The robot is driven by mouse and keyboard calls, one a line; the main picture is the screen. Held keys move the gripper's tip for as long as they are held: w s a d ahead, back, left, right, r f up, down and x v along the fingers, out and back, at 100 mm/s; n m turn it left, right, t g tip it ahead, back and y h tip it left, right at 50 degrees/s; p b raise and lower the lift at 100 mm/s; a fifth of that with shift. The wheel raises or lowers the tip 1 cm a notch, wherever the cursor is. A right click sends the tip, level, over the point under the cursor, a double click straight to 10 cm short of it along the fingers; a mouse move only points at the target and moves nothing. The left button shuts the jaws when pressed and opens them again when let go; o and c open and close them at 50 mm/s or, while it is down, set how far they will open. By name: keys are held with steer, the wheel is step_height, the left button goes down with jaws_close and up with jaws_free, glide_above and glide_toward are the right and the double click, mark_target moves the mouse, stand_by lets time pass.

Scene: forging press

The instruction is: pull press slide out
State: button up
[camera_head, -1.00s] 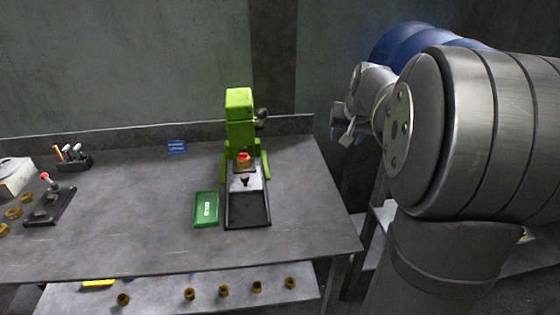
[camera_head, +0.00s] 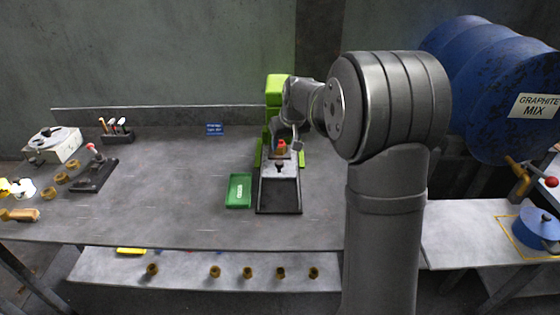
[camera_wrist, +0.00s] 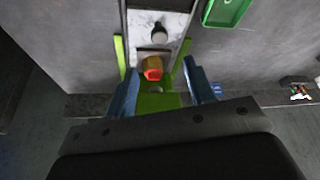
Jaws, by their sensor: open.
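The green press (camera_head: 276,88) stands upright on the grey workbench, its upper part partly hidden behind my arm. Its slide (camera_head: 279,169) is a pale plate with a dark knob (camera_head: 279,166), lying over a black-edged track (camera_head: 279,209) at the front. A brass piece with a glowing red top (camera_head: 281,147) sits at the slide's back end, and shows in the wrist view (camera_wrist: 152,68). In the wrist view my gripper (camera_wrist: 164,84) is open, with its blue fingers apart on either side of the press's green base. The slide knob (camera_wrist: 159,33) is beyond the fingertips, and nothing is held.
A green tray (camera_head: 239,190) lies just left of the track. A black-based lever tool (camera_head: 94,170), brass rings (camera_head: 62,178) and a pen holder (camera_head: 117,131) are at the left. The bench's middle is clear.

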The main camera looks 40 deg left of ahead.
mark_target(280, 163)
steer(key=x, duration=1.1)
steer(key=shift+w+a+f, duration=0.1)
steer(key=shift+a+f, duration=0.05)
steer(key=shift+a, duration=0.05)
steer(key=shift+c, duration=0.2)
steer(key=shift+d, duration=0.1)
jaws_close()
